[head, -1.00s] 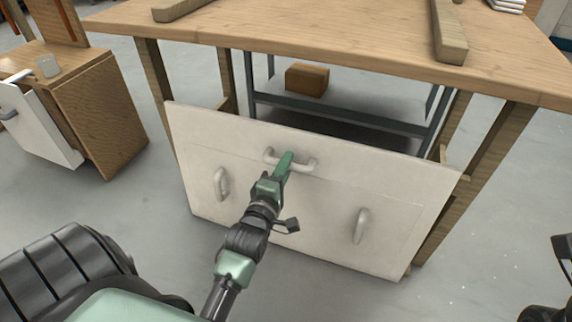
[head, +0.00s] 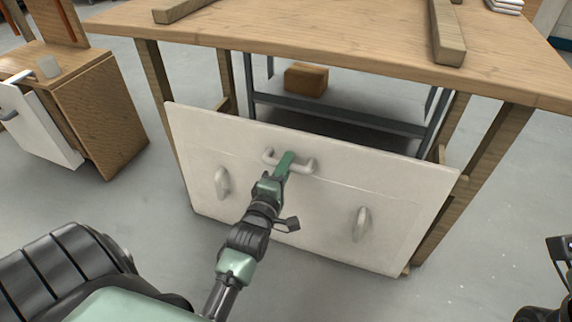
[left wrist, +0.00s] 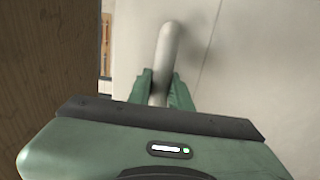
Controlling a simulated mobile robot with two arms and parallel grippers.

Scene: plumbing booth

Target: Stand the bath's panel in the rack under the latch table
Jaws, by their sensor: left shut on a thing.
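The bath's panel (head: 290,215) is a white board with three bar handles. It stands on its long edge, leaning slightly, across the front of the latch table (head: 330,45), its top edge below the tabletop. My left gripper (head: 287,162) is shut on the top middle handle (head: 306,166). In the left wrist view, the green fingers (left wrist: 165,88) sit either side of the handle bar (left wrist: 167,50). Short wooden pieces (head: 441,155) by the table legs may be the rack; the panel hides most of them. Whether its lower edge is seated is unclear.
Wooden table legs (head: 487,160) flank the panel. Behind it is a grey metal frame (head: 340,108) with a brown box (head: 306,79) beyond. A wooden cabinet (head: 100,115) with a white front stands at the left. The floor in front and at right is clear.

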